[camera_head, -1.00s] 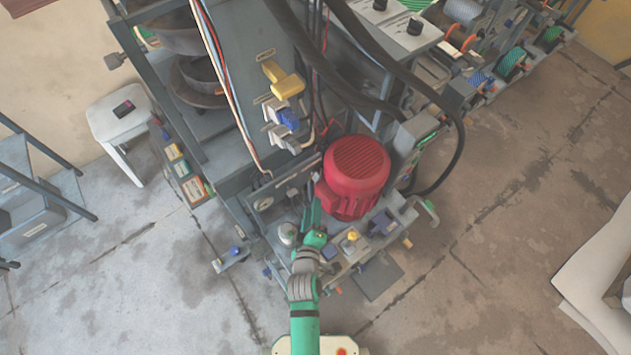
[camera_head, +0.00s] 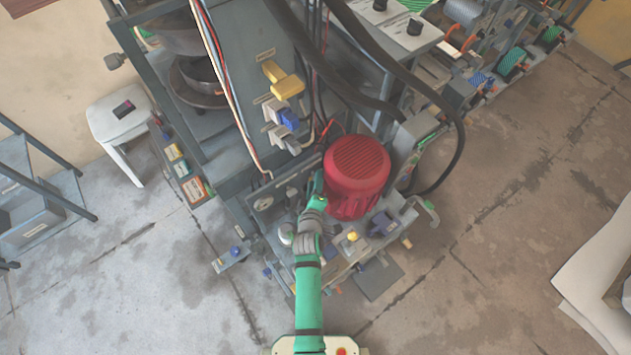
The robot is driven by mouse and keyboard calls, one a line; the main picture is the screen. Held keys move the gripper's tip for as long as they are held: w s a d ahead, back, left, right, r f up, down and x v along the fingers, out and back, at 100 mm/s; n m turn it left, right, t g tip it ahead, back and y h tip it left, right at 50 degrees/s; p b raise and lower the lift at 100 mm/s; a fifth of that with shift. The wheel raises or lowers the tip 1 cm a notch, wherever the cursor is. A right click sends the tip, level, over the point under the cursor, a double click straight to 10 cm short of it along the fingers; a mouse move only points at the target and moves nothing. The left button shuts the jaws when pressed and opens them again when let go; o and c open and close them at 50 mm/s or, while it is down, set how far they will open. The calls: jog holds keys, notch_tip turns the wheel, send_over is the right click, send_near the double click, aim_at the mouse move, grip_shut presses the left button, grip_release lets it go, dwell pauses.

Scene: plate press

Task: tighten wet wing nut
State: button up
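My green arm reaches up from the bottom middle of the head view. My gripper (camera_head: 318,180) is at the left side of the red ribbed motor (camera_head: 357,168), close to the grey machine front. Its fingers are small and mostly hidden by the wrist, so I cannot tell whether they are open or shut. I cannot pick out the wet wing nut with certainty; the area in front of my gripper is covered or too small to read.
A blue knob sits on a bracket (camera_head: 232,260) at the left. Thick black hoses (camera_head: 462,140) arch over the right. A white stool (camera_head: 120,118) stands left; floor (camera_head: 130,290) is open at lower left.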

jog(key=shift+w, duration=0.2)
jog(key=c, duration=0.8)
jog(key=shift+d+m+g+y, duration=0.15)
jog(key=shift+m+g+y, duration=0.15)
jog(key=shift+m+g, duration=0.15)
jog(key=o, duration=0.8)
